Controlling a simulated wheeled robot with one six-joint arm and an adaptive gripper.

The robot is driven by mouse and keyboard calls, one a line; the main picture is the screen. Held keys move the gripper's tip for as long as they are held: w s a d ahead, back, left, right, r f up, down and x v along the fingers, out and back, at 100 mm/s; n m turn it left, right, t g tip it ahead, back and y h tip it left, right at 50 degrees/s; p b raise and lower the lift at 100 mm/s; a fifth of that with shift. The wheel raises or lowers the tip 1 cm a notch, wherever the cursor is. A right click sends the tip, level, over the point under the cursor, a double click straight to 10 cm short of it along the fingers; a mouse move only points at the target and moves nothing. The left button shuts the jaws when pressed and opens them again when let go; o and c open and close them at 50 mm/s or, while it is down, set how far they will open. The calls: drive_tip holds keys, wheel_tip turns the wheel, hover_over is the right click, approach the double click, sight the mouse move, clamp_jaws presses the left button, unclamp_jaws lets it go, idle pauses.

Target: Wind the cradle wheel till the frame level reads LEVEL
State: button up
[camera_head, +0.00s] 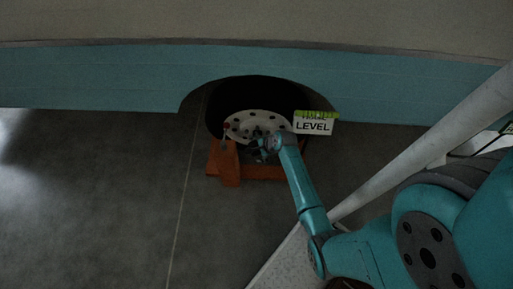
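A pale disc with a ring of dark holes (243,121) sits in the dark wheel arch; I cannot tell whether it is the cradle wheel or a road wheel's rim. An orange-brown cradle (229,170) stands on the floor below and around it. A small red knob (227,126) shows at the disc's left side. A white plate (314,129) at the arch's right reads LEVEL, with a green strip above it whose text is unclear. My gripper (259,147) is at the disc's lower front edge, above the cradle. Its fingers are small and dark, so grip and contact are unclear.
The teal camper side (90,82) runs across the top, with the arch cut into it. The grey floor (90,210) is clear on the left. A pale diagonal bar (430,140) crosses the right side near my arm.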

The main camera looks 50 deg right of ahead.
drive_tip(key=shift+r, duration=0.1)
drive_tip(key=v, duration=1.1)
drive_tip(key=shift+s+r, duration=0.3)
drive_tip(key=s+a+r+n+t+h, duration=0.3)
drive_tip(key=s+a+n, duration=0.6)
drive_tip(key=s+a, duration=0.45)
drive_tip(key=s+a+r+n+t, duration=0.1)
drive_tip(key=s+a+r+n, duration=0.2)
drive_tip(key=r, duration=0.4)
drive_tip(key=s+a+r+n+t+y, duration=0.1)
drive_tip(key=s+a+r+n+t, duration=0.1)
drive_tip(key=s+r+n, duration=0.2)
drive_tip(key=s+a+r+n+t+y, duration=0.1)
drive_tip(key=s+a+r+n+t, duration=0.1)
drive_tip(key=r+n, duration=0.4)
wheel_tip(320, 180, up, 6)
drive_tip(key=s+a, duration=0.1)
drive_tip(key=s, duration=0.1)
drive_tip(key=shift+s+a+n, duration=0.3)
drive_tip(key=shift+n, duration=0.1)
